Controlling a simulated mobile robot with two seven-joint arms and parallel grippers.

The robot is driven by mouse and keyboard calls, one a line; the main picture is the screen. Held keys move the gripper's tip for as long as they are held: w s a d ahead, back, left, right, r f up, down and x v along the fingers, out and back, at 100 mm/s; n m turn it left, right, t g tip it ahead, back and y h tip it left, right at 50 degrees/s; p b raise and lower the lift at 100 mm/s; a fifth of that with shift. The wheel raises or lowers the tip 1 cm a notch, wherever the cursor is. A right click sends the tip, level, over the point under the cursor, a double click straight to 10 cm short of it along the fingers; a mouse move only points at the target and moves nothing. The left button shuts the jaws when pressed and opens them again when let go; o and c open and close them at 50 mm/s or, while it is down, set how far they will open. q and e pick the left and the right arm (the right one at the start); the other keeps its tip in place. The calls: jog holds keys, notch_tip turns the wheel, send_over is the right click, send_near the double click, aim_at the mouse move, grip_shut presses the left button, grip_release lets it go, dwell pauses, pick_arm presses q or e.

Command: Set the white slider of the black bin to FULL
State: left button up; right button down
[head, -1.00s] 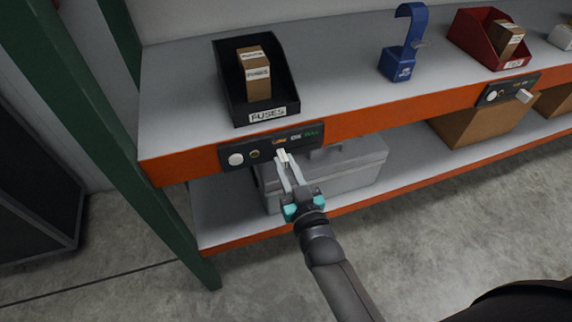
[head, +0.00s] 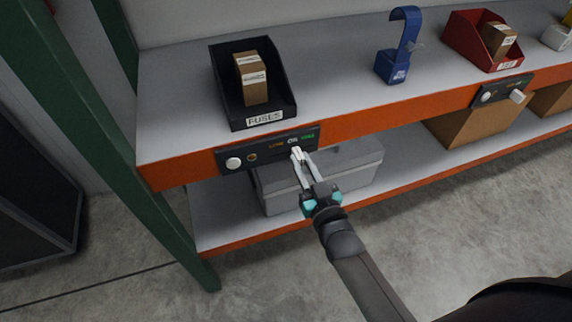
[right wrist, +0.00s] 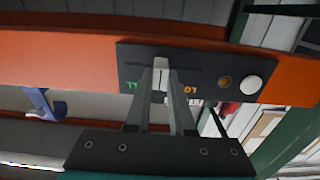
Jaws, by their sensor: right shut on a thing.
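The black bin (head: 283,98) labelled FUSES stands on the upper shelf in the head view. Its dark panel (head: 232,151) is on the orange beam below, with the words LOW, OK and FULL from left to right. My right gripper (head: 296,153) is shut on the white slider, about under OK and left of the green FULL (head: 308,136). In the right wrist view the panel is upside down, and the white slider (right wrist: 160,74) shows between my fingers (right wrist: 160,84), which partly hide the lettering. My left gripper is out of view.
A white knob (head: 234,163) and a brass button (head: 252,157) sit at the panel's left end. A grey case (head: 345,170) is on the lower shelf behind my gripper. A blue stand (head: 394,66) and a red bin (head: 470,45) with its own panel (head: 488,95) are to the right.

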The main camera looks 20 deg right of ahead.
jog(key=d, duration=0.3)
jog(key=shift+d, duration=0.45)
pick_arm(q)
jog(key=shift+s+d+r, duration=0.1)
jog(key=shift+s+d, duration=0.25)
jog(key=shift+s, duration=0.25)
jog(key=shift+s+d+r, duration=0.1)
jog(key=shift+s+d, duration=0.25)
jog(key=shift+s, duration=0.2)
pick_arm(e)
jog(key=c, duration=0.8)
grip_release()
jog(key=shift+d, duration=0.1)
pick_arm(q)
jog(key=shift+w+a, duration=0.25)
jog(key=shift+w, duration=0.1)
pick_arm(e)
jog(key=shift+o, duration=0.2)
